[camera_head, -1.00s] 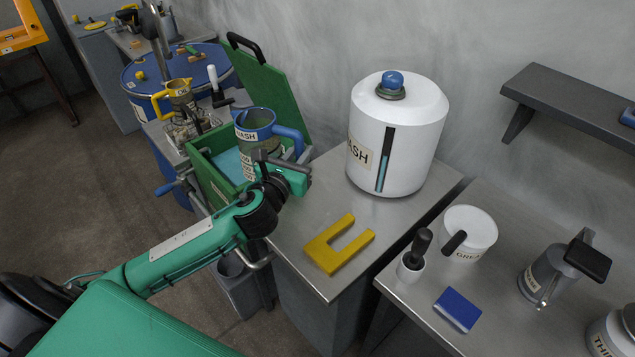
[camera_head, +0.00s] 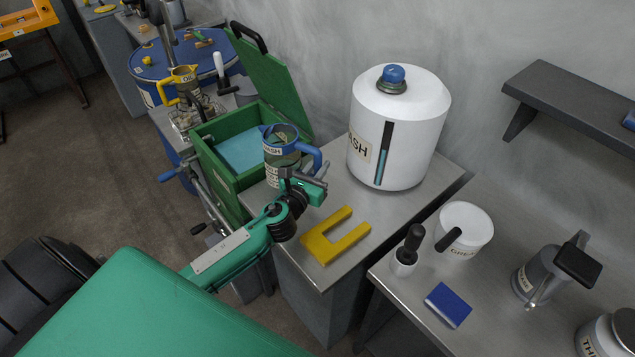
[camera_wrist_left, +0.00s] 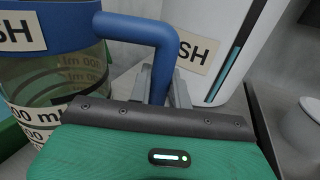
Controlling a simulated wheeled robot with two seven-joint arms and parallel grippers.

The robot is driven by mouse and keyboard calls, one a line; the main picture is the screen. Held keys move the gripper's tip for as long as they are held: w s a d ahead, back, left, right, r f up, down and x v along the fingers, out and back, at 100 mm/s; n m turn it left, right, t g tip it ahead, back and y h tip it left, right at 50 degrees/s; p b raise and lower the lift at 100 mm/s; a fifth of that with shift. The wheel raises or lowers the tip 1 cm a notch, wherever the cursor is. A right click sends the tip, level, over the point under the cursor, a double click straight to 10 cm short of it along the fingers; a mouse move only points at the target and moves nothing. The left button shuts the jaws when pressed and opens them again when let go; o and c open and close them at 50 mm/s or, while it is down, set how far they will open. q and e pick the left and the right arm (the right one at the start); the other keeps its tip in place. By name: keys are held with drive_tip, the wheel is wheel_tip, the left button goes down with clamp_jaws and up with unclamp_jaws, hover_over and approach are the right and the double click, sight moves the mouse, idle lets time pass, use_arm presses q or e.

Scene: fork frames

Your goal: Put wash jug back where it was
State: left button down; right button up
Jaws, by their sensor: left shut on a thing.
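The wash jug (camera_head: 281,152) is a clear measuring jug with a blue rim, a blue handle and a WASH label. My left gripper (camera_head: 303,176) is shut on its handle. The jug looks upright, between the green box and the white WASH tank, in front of the tank's left side. I cannot tell whether its base touches the bench. In the left wrist view the jug (camera_wrist_left: 50,70) fills the left side, and its blue handle runs down between the fingers of my left gripper (camera_wrist_left: 165,95). My right gripper is not in view.
The white WASH tank (camera_head: 410,120) stands behind the jug. The open green box (camera_head: 210,165) with a blue inside is at left. A yellow U-shaped piece (camera_head: 325,247) lies on the steel bench (camera_head: 375,205) in front.

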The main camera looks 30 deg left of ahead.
use_arm(q)
drive_tip(key=shift+f+b, duration=0.75)
drive_tip(key=shift+f, duration=1.9)
drive_tip(key=c, duration=1.7)
unclamp_jaws()
drive_tip(key=shift+f, duration=0.15)
drive_tip(key=shift+c, duration=0.2)
drive_tip(key=o, duration=0.4)
drive_tip(key=shift+o, duration=0.2)
drive_tip(key=shift+r, duration=0.35)
drive_tip(key=s+b, duration=0.1)
drive_tip(key=s, duration=0.4)
drive_tip(key=s+b, duration=0.1)
drive_tip(key=s, duration=0.4)
drive_tip(key=shift+s+f, duration=0.2)
drive_tip(key=shift+s, duration=0.15)
drive_tip(key=shift+s+r+b, duration=0.1)
drive_tip(key=shift+s+b, duration=0.2)
drive_tip(key=shift+s, duration=0.35)
